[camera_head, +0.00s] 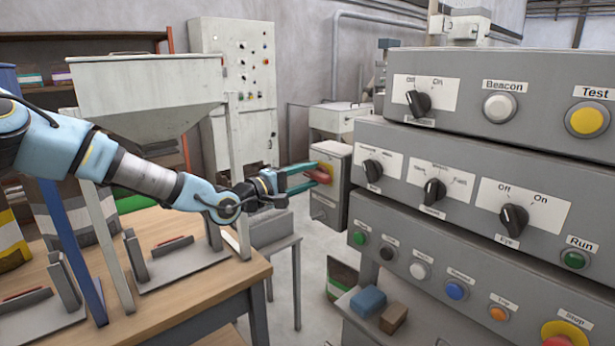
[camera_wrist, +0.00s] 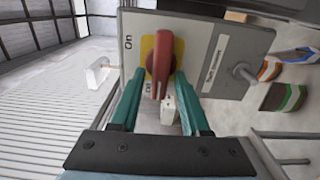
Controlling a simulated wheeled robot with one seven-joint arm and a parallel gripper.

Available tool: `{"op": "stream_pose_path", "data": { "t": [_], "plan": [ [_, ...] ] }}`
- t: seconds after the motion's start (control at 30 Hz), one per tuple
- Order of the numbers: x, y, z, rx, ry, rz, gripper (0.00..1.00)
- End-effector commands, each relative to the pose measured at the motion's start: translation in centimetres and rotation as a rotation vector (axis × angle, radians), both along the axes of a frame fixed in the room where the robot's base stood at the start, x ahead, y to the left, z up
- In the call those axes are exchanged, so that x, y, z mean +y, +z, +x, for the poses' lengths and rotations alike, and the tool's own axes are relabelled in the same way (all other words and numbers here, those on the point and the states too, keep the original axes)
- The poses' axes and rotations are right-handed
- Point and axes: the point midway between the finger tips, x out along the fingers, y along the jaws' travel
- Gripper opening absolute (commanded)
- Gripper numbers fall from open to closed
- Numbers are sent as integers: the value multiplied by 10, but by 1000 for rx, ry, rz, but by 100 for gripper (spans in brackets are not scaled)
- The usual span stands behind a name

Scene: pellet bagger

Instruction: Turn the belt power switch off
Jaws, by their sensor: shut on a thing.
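A red rotary switch handle (camera_wrist: 161,68) sits on a yellow plate (camera_wrist: 148,50) on a grey box (camera_wrist: 208,32). It also shows small in the head view (camera_head: 322,174). In the wrist view, "On" is printed left of the plate, and a second, partly hidden label that looks like "Off" is near the handle's lower end. The handle stretches down the picture between my fingers. My gripper (camera_wrist: 160,84) is shut on the handle, with one green finger on each side. The box's name label is too blurred to read surely. In the head view my gripper (camera_head: 306,178) reaches the box from the left.
A large grey panel (camera_head: 465,160) with stepped rows of knobs and buttons stands at the right. A wooden workbench (camera_head: 190,292) with clamp-like fixtures is at the left. A pale hopper (camera_head: 150,85) stands behind my arm. Blue and brown blocks (camera_head: 368,301) lie on a low shelf.

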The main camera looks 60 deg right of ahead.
Motion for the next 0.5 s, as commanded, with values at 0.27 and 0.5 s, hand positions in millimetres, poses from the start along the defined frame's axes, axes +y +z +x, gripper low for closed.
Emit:
{"op": "stream_pose_path", "data": {
  "t": [0.27,0.5],
  "plan": [
    [0,0,1,2,2,2,0],
    [0,0,0,1,1,1,55]
  ]
}}
